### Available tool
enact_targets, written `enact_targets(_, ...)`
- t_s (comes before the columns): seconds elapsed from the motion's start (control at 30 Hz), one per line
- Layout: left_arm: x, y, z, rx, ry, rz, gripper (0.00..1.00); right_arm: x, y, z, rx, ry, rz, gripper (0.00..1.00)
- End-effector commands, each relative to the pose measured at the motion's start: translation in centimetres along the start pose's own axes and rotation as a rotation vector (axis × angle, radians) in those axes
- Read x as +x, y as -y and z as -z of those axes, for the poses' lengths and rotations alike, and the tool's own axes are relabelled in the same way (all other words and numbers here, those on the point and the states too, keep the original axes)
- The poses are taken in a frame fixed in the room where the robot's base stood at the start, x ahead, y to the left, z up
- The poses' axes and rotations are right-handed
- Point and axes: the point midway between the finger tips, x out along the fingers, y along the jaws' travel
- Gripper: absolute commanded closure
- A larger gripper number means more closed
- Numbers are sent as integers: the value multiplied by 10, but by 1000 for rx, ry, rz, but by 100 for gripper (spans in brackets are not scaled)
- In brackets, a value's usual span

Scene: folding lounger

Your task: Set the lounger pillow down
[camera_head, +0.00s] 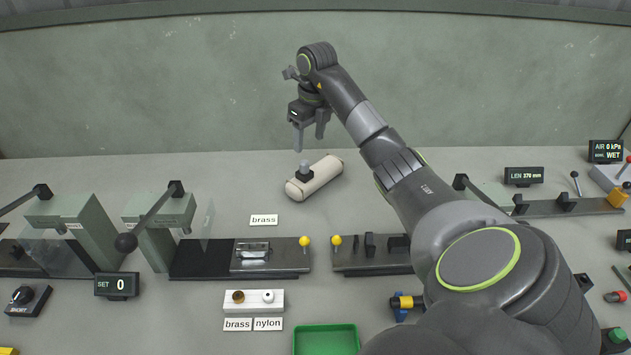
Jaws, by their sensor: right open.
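The lounger pillow, a cream roll (318,178) with a dark knob-like fitting (305,170) on its top, lies on the grey bench in the middle of the head view, tilted across the picture. My right gripper (309,144) is open and empty above the pillow, its fingers pointing down, with a gap between fingertips and fitting. My left gripper is not in view.
My right arm crosses the right half and hides part of the bench. Black fixtures with yellow knobs (271,257) stand in front of the pillow. Green-grey presses (85,230) stand at left. A green tray (326,340) is at the front. Bench behind the pillow is clear.

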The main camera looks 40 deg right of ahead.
Motion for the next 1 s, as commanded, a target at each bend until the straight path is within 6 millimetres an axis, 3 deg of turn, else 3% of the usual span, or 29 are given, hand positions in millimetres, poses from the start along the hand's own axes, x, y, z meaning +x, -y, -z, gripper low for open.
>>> enact_targets(0.1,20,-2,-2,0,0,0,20,19,0,0,-1,1,0,42)
enact_targets(0.2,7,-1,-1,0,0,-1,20,32,0,0,1,-5,-3,42)
enact_targets(0.4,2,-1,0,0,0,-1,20,57,0,0,0,-2,-1,42)
enact_targets(0.57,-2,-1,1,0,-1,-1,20,67,0,-2,0,-1,-2,42)
enact_targets(0.83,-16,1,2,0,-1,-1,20,104,1,-6,0,-2,-3,42)
enact_targets(1.0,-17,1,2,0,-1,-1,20,114,2,-6,0,0,1,42)
